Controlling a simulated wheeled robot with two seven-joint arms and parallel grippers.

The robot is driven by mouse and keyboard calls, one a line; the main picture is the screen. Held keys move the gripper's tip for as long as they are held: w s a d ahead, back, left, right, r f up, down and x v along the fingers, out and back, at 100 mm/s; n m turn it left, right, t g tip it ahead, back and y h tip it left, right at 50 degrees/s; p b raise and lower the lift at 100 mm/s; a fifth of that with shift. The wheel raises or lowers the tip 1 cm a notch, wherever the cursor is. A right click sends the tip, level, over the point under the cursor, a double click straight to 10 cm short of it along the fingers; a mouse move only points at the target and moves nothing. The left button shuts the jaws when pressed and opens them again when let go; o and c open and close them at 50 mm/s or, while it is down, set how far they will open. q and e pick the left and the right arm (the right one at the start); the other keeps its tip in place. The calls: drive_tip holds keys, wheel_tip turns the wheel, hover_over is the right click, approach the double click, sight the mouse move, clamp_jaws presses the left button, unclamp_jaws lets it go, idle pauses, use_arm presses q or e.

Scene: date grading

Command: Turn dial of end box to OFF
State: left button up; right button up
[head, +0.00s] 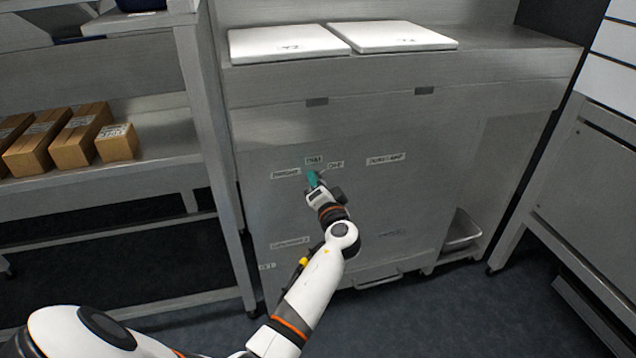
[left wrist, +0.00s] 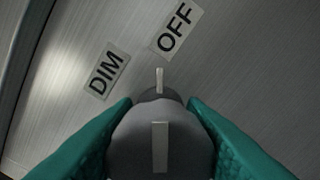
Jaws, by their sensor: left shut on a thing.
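The dial (left wrist: 160,140) is a dark grey knob with a pale pointer line, on the metal front of the end box (head: 420,215). My left gripper (head: 313,179) reaches this front; its teal fingers (left wrist: 160,150) are shut on both sides of the dial. The pointer line aims straight up in the left wrist view, between the DIM label (left wrist: 107,72) and the OFF label (left wrist: 175,27), nearer to OFF. In the head view the gripper hides the dial. My right gripper is not in view.
Two white lids (head: 290,42) lie on top of the box. A shelf with several cardboard boxes (head: 75,137) stands at the left. A metal bench (head: 590,170) stands at the right. More small labels (head: 386,159) are on the front.

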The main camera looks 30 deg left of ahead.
use_arm(q)
drive_tip(key=shift+m, duration=0.6)
drive_tip(key=o, duration=1)
drive_tip(key=shift+w, duration=0.1)
drive_tip(key=v, duration=1.2)
drive_tip(key=shift+p, duration=0.45)
